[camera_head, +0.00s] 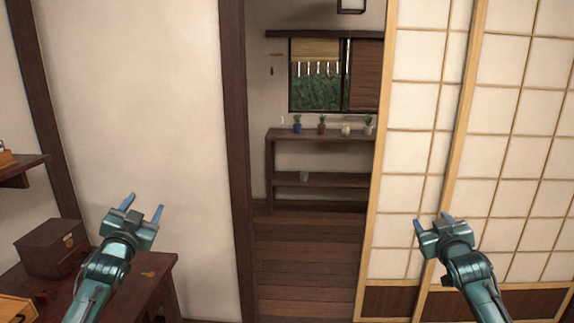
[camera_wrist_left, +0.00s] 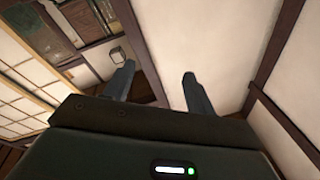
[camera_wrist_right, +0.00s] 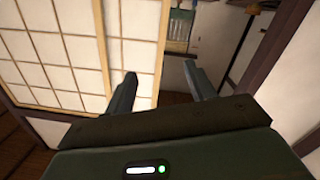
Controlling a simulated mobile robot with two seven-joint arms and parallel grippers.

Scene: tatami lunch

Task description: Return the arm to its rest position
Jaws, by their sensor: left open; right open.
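My left gripper (camera_head: 142,207) is raised at the left in the head view, in front of the white wall and above the dark wooden table. Its two fingers are apart with nothing between them, as the left wrist view (camera_wrist_left: 158,85) also shows. My right gripper (camera_head: 434,222) is raised at the right in front of the paper screen. Its fingers are apart and empty, and they also show in the right wrist view (camera_wrist_right: 160,88). Neither gripper visibly touches anything.
A dark wooden table (camera_head: 162,262) at lower left bears a brown box (camera_head: 45,250) and a small key-like brass piece (camera_head: 148,274). A wall shelf (camera_head: 22,170) is at far left. A doorway opens onto a wooden floor (camera_head: 305,255) and a shelf with small pots (camera_head: 320,136). Shoji panels (camera_head: 520,130) stand right.

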